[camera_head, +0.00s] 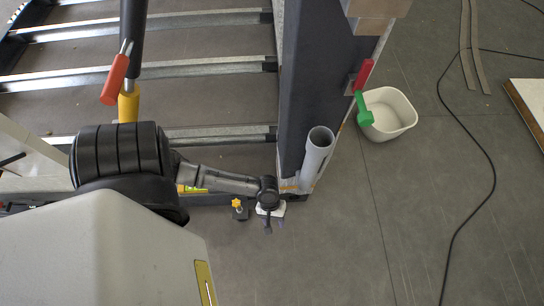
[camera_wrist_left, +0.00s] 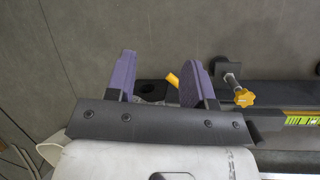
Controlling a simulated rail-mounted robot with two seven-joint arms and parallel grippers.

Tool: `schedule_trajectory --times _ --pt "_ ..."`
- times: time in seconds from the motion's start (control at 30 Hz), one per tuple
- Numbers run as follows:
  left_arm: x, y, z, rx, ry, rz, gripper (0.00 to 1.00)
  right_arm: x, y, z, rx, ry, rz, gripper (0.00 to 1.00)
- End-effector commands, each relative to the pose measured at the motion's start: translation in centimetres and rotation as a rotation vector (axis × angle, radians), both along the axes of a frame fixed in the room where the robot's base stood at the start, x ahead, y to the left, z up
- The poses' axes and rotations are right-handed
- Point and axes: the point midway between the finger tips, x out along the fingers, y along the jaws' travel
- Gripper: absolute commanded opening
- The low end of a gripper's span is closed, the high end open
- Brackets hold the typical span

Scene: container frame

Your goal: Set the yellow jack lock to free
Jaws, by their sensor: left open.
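In the left wrist view a small yellow lever (camera_wrist_left: 173,79), which looks like the jack lock, sticks out between the two purple fingers of my left gripper (camera_wrist_left: 157,80). It is nearer the right finger; I cannot tell whether it touches. The fingers are apart. In the head view my left gripper (camera_head: 269,208) is at the lower corner of the frame, and the lever cannot be made out there. A dark round fitting (camera_wrist_left: 152,88) shows behind the fingers. My right gripper is not in view.
A yellow knob (camera_wrist_left: 243,97) on a dark bracket is right of the fingers. In the head view a grey tube (camera_head: 317,151) and dark post (camera_head: 312,75) stand beside my gripper. A white bucket (camera_head: 391,114) is on the floor to the right. Floor below is clear.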

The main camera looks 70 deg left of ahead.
Motion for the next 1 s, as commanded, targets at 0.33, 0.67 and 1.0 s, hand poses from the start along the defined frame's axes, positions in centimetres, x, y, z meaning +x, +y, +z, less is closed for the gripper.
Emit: schedule_trajectory --times 0.33,0.67,1.0 --pt "1.3 13.1 -6.1 -0.003 0.406 0.888 0.48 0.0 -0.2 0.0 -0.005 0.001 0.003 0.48" --pt "1.7 15.3 -8.4 -0.004 0.462 1.073 0.48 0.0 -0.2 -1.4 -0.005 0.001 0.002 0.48" --pt "2.0 12.6 -14.3 -0.004 0.461 1.070 0.48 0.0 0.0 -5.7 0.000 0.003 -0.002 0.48"
